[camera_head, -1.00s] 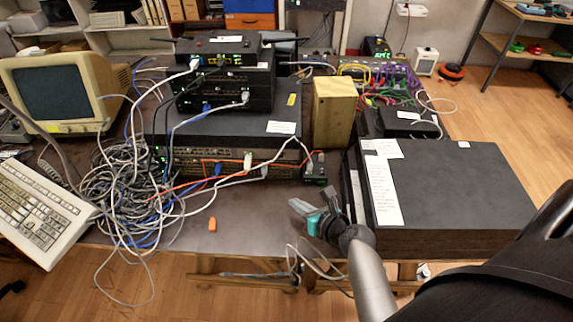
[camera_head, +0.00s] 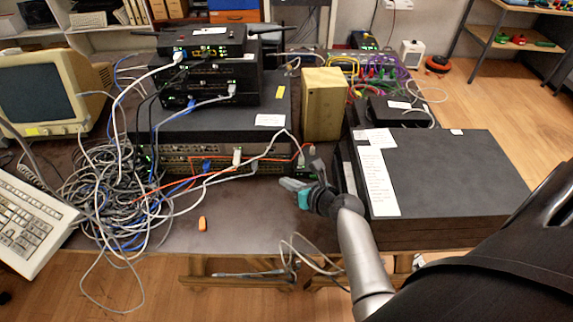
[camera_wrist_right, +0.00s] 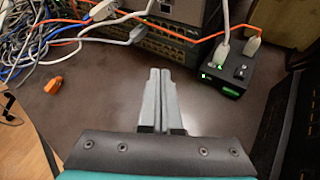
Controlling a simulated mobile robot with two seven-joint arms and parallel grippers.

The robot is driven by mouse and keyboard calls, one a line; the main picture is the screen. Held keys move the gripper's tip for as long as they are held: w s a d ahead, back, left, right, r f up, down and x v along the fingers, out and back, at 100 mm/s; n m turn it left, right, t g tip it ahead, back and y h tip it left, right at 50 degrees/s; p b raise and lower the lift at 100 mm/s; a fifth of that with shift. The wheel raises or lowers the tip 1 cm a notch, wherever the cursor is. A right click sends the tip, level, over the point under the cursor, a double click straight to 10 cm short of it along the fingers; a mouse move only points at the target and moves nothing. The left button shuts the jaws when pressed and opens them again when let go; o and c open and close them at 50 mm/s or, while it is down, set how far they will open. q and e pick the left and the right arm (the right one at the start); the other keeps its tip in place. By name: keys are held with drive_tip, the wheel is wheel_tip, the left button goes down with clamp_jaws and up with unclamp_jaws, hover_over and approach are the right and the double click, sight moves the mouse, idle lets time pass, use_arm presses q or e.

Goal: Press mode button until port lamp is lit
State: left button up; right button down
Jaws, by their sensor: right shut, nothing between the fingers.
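My right gripper (camera_head: 292,184) is shut and empty. It is above the bare tabletop in front of the stacked network gear, and its closed fingers (camera_wrist_right: 160,85) point toward the gear in the right wrist view. A small black box with green lamps (camera_wrist_right: 229,73) stands beyond the fingers to their right, with a white and an orange plug in its top; it also shows in the head view (camera_head: 305,171), partly behind the gripper. A rack switch (camera_head: 190,160) with cables plugged in sits at the bottom of the stack. I cannot make out a mode button. My left gripper is not in view.
A large black case (camera_head: 450,180) stands right of my right arm. A beige box (camera_head: 324,105) stands behind the gripper. Tangled cables (camera_head: 100,195) and a keyboard (camera_head: 28,220) lie at left. An orange clip (camera_head: 202,223) lies on the otherwise clear front tabletop.

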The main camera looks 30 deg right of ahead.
sight(287, 162)
drive_tip(key=shift+w+d, duration=0.5)
drive_tip(key=shift+w, duration=0.3)
drive_tip(key=shift+w+d, duration=0.5)
drive_tip(key=shift+w, duration=0.3)
idle(0.6)
drive_tip(key=shift+w, duration=0.15)
drive_tip(key=shift+w+d, duration=0.25)
drive_tip(key=shift+w+d, duration=0.25)
drive_tip(key=shift+w, duration=0.15)
idle(1.1)
drive_tip(key=shift+s+a+r, duration=0.1)
drive_tip(key=shift+s, duration=0.05)
drive_tip(key=shift+s+a+p, duration=0.2)
drive_tip(key=shift+s+p, duration=0.1)
drive_tip(key=shift+p, duration=0.25)
drive_tip(key=shift+s+a, duration=0.2)
drive_tip(key=shift+s, duration=0.1)
